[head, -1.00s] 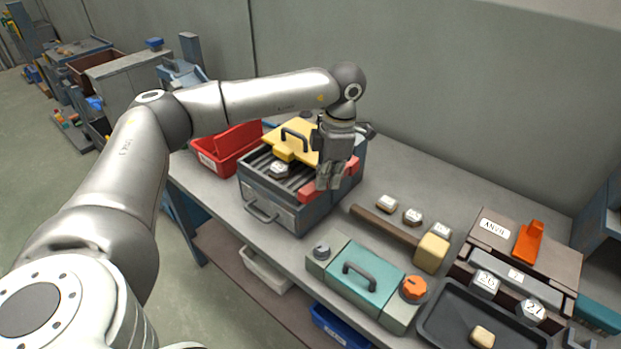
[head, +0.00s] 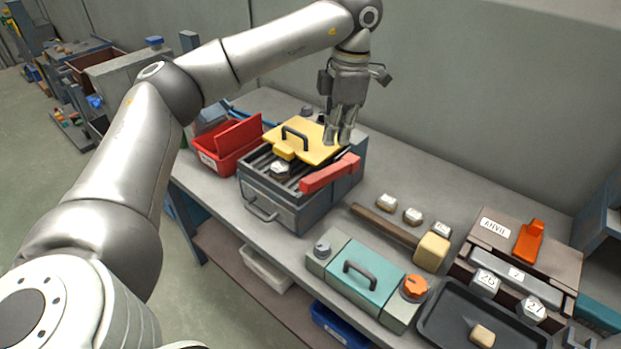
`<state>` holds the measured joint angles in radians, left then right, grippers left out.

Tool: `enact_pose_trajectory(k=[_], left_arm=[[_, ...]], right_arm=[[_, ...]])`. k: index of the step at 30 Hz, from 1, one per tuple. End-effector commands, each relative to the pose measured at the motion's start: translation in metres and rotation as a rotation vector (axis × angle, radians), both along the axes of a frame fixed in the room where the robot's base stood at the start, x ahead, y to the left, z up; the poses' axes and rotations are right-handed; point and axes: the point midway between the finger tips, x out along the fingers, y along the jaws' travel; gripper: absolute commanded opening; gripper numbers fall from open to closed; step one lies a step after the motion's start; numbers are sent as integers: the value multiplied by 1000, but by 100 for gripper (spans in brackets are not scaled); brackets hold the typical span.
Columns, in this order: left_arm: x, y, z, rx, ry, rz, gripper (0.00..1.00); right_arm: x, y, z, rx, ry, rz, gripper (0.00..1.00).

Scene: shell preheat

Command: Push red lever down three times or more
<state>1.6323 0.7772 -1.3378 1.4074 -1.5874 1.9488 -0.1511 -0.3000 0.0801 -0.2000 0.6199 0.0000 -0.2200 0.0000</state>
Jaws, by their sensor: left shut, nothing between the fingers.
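The red lever (head: 330,173) lies along the right side of the grey preheater box (head: 285,212) on the bench. It slopes slightly and its whole length shows. My left gripper (head: 338,142) is shut and empty, fingers pointing down. It appears above and behind the lever, apart from it, in front of the yellow lid's right corner in the picture. The yellow lid (head: 315,150) with a dark handle covers the back part of the box. A white-topped hex piece (head: 280,168) sits on the box's slats. My right gripper is not in view.
A red bin (head: 228,158) stands left of the box. A teal-lidded box (head: 365,290) with an orange knob, a mallet (head: 432,252), a dark tray (head: 450,310) and the anvil block (head: 495,228) stand to the right.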

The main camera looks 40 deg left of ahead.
Motion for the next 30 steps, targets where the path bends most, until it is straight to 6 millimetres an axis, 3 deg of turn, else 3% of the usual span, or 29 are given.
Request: enact_pose_trajectory(k=[11,16,30], left_arm=[[0,0,3,0,0,2,0],[0,1,5,-8,-2,81,0],[0,15,23,-56,24,858,0]], right_arm=[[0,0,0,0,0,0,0],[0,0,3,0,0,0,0],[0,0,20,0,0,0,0]])
